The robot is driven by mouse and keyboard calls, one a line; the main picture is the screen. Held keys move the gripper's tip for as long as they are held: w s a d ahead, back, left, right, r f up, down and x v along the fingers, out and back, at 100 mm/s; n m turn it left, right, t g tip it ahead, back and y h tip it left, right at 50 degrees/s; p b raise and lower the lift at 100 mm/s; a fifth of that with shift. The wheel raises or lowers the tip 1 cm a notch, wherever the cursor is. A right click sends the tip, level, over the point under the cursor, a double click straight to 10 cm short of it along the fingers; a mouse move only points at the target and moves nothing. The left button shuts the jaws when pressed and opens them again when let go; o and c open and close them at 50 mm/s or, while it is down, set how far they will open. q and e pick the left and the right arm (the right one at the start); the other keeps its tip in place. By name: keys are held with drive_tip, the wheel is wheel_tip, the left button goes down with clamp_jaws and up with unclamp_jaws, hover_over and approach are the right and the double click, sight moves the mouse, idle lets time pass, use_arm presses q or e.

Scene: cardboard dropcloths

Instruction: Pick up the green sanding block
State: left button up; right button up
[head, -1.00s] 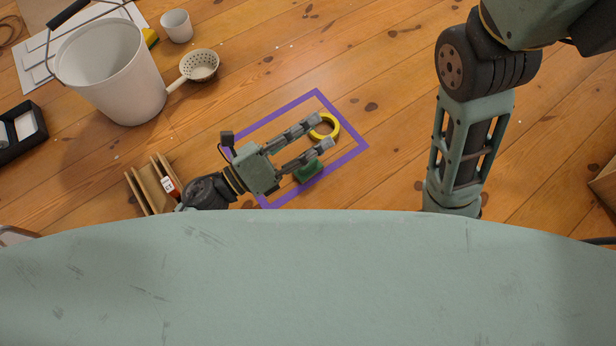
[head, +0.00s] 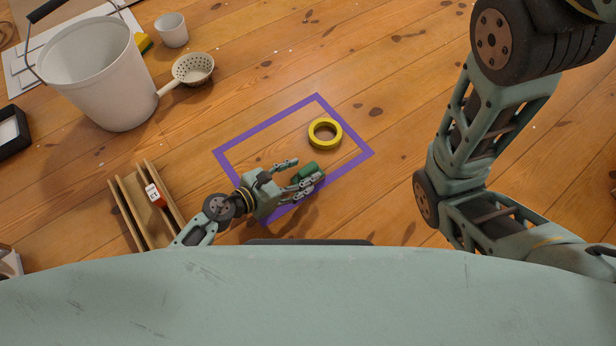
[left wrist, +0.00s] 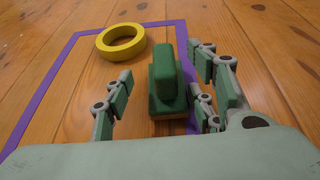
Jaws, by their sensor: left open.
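The green sanding block (head: 306,169) lies on the wooden floor inside the purple taped outline (head: 233,148), near its front right side. In the left wrist view the green block (left wrist: 166,85) has a raised grip on a wider base and stands between my fingers, with visible space on its left side. My left gripper (head: 302,169) is open and low around the block, with the fingers on either side of it. The same gripper shows in the left wrist view (left wrist: 157,95). My right arm shows at the right, but its gripper is out of the picture.
A yellow tape ring (head: 325,133) lies just beyond the block, inside the outline. A wooden rack (head: 133,205) with a red and white item stands left of my left arm. A white bucket (head: 95,75), strainer (head: 193,69) and cup (head: 172,29) are farther off.

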use_arm(q)
drive_tip(key=shift+w+d, duration=0.1)
drive_tip(key=shift+d, duration=0.1)
drive_tip(key=c, duration=1.3)
drive_tip(key=shift+r, duration=0.1)
